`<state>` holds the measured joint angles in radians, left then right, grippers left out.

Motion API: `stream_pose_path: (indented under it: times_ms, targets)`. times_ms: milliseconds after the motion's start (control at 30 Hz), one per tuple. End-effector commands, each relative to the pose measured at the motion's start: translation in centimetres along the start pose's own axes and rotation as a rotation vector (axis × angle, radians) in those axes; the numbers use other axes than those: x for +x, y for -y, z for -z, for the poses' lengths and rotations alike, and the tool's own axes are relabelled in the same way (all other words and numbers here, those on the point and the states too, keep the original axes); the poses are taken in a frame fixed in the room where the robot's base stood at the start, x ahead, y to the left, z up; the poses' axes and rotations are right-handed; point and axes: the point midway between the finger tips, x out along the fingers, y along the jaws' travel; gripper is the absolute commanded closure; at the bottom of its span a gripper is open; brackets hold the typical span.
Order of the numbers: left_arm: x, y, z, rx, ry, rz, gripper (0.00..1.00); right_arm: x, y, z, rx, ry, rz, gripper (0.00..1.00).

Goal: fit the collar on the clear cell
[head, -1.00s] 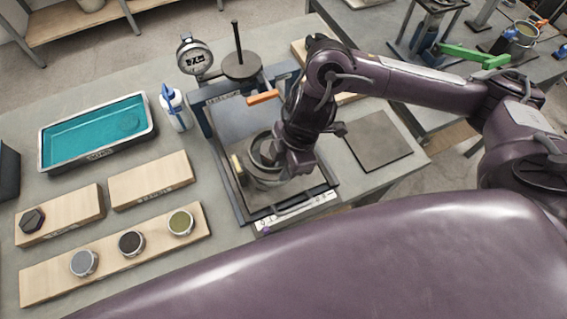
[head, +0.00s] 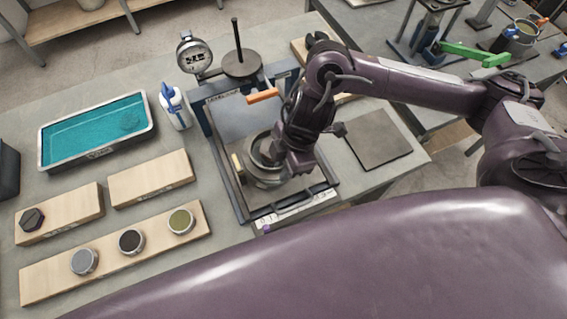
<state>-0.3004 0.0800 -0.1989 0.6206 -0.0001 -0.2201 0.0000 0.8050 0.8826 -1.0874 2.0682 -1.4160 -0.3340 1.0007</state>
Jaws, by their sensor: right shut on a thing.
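My right gripper (head: 272,160) reaches down over the lever frame (head: 226,182) and is shut on a grey metal ring (head: 249,160), which looks like the collar. The ring is at a round, pale cell (head: 262,182) standing on the frame's bed. The gripper covers much of both, so I cannot tell whether the ring is seated on the cell or just above it. A small yellowish piece (head: 237,163) shows at the cell's left side. My left gripper is not in view.
A dial gauge (head: 194,55), a dark round weight with a rod (head: 242,65) and an orange handle (head: 263,96) stand behind. A dark plate (head: 377,140) lies right.

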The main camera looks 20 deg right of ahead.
Motion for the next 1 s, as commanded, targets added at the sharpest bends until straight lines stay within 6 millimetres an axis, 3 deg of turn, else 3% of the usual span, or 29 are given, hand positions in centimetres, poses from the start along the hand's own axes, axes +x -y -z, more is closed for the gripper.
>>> stream_pose_path:
  times_ms: [67, 100, 300, 633, 1000]
  targets:
    - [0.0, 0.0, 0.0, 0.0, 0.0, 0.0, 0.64, -0.1, 0.0, 0.0, 0.0, -0.001, -0.001, 1.0]
    - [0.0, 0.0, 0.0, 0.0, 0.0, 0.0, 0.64, -0.1, 0.0, 0.0, 0.0, -0.001, -0.001, 0.82]
    - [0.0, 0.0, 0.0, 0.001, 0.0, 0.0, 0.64, -0.1, 0.0, 0.0, 0.0, -0.001, -0.001, 0.58]
    - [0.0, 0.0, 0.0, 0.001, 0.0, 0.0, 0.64, -0.6, -0.1, 0.0, 0.0, 0.0, -0.003, 0.58]
    - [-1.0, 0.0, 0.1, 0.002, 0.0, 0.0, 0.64, -6.4, -0.2, 0.0, -0.001, 0.001, -0.006, 0.58]
